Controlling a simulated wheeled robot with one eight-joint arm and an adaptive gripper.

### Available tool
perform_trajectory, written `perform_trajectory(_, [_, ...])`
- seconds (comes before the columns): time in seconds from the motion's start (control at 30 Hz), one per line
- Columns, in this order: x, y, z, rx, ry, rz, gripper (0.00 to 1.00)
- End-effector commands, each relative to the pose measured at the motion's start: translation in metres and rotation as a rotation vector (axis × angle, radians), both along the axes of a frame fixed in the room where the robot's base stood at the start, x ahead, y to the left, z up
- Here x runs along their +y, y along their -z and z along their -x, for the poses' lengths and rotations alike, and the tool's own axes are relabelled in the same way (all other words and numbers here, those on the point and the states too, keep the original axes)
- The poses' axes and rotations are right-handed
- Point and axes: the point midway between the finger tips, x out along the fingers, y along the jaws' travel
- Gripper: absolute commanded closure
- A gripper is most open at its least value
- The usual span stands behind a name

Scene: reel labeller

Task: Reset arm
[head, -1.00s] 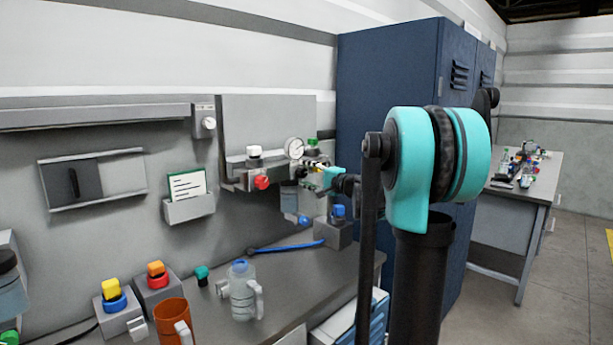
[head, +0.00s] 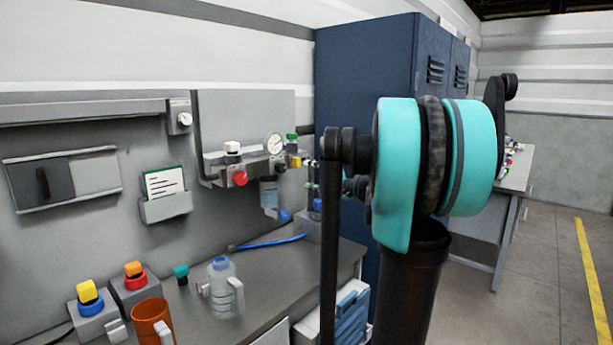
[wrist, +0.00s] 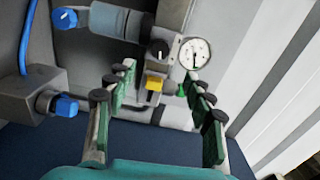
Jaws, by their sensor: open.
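My gripper (wrist: 160,88) is open in the wrist view, its two green-padded fingers spread apart with nothing held between them. A yellow fitting (wrist: 153,82) and a black knob (wrist: 160,48) of the wall-mounted air unit show beyond and between the fingers. A round gauge (wrist: 195,53) is just past the right finger. In the head view my teal and black arm stands in front of the workspace and hides the gripper. The gauge (head: 273,144) and a red knob (head: 240,179) show on the air unit left of the arm.
A grey bench (head: 262,282) carries a clear bottle (head: 222,285), an orange mug (head: 151,320) and button boxes. A blue cabinet (head: 366,90) stands behind my arm. In the wrist view a grey box (wrist: 38,95) with a blue knob is at left. Open floor lies at right.

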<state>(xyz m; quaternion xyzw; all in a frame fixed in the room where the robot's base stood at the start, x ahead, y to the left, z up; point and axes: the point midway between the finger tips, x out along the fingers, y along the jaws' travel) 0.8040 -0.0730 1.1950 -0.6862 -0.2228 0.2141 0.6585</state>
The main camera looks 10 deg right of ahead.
Motion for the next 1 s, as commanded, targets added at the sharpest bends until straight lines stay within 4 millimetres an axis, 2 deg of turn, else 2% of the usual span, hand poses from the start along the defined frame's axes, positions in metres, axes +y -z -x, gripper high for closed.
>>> perform_trajectory(0.27, [0.001, 0.001, 0.001, 0.001, -0.002, 0.003, 0.47])
perform_trajectory(0.37, [0.011, 0.013, 0.007, 0.018, -0.017, 0.039, 0.47])
perform_trajectory(0.43, [0.027, 0.033, 0.018, 0.046, -0.042, 0.099, 0.47])
perform_trajectory(0.57, [0.064, 0.092, 0.055, 0.125, -0.117, 0.285, 0.47])
perform_trajectory(0.6, [0.075, 0.114, 0.070, 0.152, -0.144, 0.353, 0.47])
perform_trajectory(0.73, [0.097, 0.184, 0.123, 0.238, -0.226, 0.588, 0.47])
perform_trajectory(0.87, [0.101, 0.252, 0.182, 0.318, -0.304, 0.842, 0.47])
perform_trajectory(0.9, [0.097, 0.271, 0.200, 0.340, -0.326, 0.922, 0.47])
perform_trajectory(1.0, [0.084, 0.311, 0.243, 0.389, -0.370, 1.113, 0.47])
